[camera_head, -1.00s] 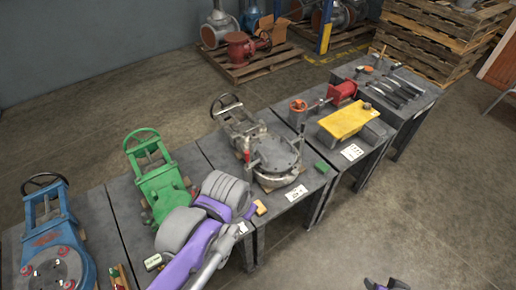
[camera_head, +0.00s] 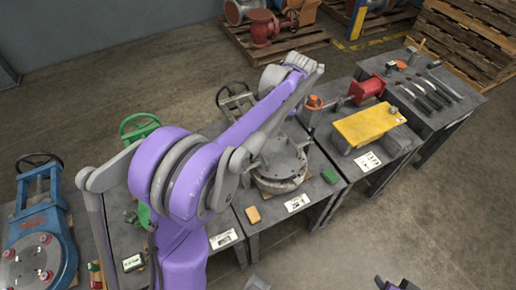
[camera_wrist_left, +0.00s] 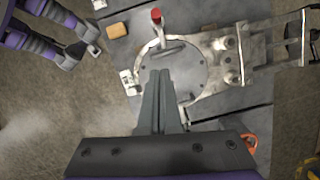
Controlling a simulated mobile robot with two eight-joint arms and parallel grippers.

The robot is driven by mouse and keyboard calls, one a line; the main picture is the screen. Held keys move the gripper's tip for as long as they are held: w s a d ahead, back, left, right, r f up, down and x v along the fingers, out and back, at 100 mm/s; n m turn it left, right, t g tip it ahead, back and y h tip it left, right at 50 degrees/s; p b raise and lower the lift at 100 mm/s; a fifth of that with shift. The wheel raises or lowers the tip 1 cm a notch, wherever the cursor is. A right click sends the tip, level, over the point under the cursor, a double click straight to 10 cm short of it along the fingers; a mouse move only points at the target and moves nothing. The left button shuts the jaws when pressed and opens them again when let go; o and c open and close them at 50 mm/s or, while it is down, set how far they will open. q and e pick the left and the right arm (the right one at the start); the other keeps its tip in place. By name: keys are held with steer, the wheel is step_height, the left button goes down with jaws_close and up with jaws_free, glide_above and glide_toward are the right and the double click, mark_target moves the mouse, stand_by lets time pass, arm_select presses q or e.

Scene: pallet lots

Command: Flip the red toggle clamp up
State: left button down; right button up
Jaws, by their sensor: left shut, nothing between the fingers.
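The red toggle clamp shows as a red-tipped handle (camera_wrist_left: 156,15) at the top of the left wrist view. It stands at the edge of a round grey flange (camera_wrist_left: 185,70) with a metal valve body. In the head view the flange (camera_head: 283,165) is partly behind my left arm, which also hides the clamp. My left gripper (camera_wrist_left: 160,75) is shut and empty. In the wrist view its fingers overlap the flange, and the red handle lies beyond their tips, apart from them. In the head view the fingers are hidden behind the arm.
A tan block (camera_head: 253,215) and a green block (camera_head: 331,176) lie on the same table. A blue valve (camera_head: 42,235) stands at left. A yellow plate (camera_head: 370,125) and red cylinder (camera_head: 367,90) are on the table to the right. Open floor lies in front.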

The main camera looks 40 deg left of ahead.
arm_select(q)
steer(key=shift+s, duration=0.15)
steer(key=x, duration=1)
steer(key=shift+b, duration=0.3)
steer(key=shift+s+a, duration=1.2)
steer(key=shift+s, duration=0.3)
steer(key=shift+s+a+r, duration=0.1)
steer(key=shift+s+t, duration=0.2)
steer(key=shift+t, duration=0.2)
